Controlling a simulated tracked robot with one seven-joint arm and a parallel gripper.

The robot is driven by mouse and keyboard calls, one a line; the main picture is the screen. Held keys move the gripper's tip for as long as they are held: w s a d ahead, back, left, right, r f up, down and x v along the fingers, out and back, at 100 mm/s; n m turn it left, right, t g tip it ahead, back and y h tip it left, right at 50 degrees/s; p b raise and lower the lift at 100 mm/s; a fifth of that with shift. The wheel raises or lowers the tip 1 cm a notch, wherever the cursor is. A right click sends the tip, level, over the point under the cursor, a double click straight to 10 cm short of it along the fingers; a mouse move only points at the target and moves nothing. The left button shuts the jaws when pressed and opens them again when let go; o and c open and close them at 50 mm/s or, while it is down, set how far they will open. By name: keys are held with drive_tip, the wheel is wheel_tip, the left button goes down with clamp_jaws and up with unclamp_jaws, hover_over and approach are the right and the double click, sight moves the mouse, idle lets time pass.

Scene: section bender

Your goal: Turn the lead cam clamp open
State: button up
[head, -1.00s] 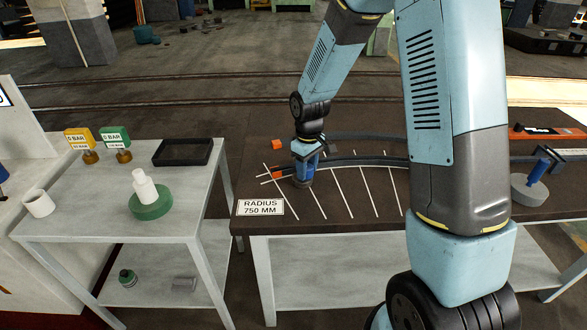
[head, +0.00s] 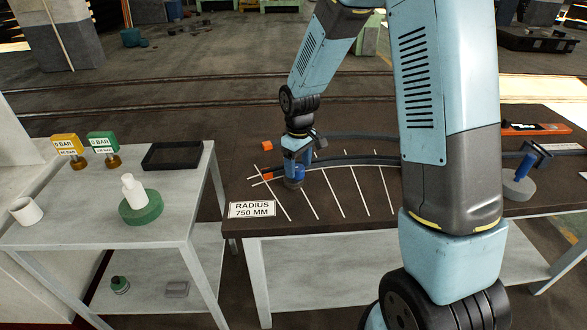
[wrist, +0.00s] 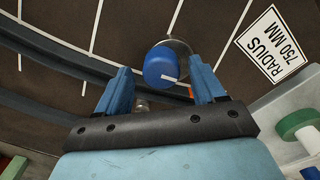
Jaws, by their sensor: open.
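A clamp with a round blue head (wrist: 160,62) bearing a short white mark sits on a grey round base at the left end of the dark curved bar (head: 350,158). I take it as the lead cam clamp; no label shows. My gripper (head: 296,168) points down over it. In the wrist view my gripper (wrist: 160,78) is open, its blue fingers on either side of the blue head, apparently without gripping it. Contact cannot be told. In the head view the gripper mostly hides this clamp. Another blue-handled clamp (head: 528,162) stands at the bar's right end.
A "RADIUS 750 MM" sign (head: 252,209) lies at the bench's front left corner. The left table holds a black tray (head: 173,155), two gauges, a white cup and a white bottle on a green disc (head: 141,207).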

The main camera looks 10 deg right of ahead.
sight(299, 167)
wheel_tip(299, 167, up, 12)
idle(0.4)
drive_tip(key=s+d+r+m+t, duration=0.3)
drive_tip(key=s+d+r+m, duration=0.1)
drive_tip(key=s+d+r, duration=0.65)
drive_tip(key=s+d+r+m+t, duration=0.1)
drive_tip(key=s+d+r+m, duration=0.1)
drive_tip(key=s, duration=0.5)
drive_tip(key=s+d+r+m+t, duration=0.1)
drive_tip(key=s+r+m, duration=0.1)
drive_tip(key=s, duration=0.6)
drive_tip(key=shift+d+r+m+t, duration=0.3)
drive_tip(key=shift+d+r+m, duration=0.1)
drive_tip(key=shift+r, duration=0.4)
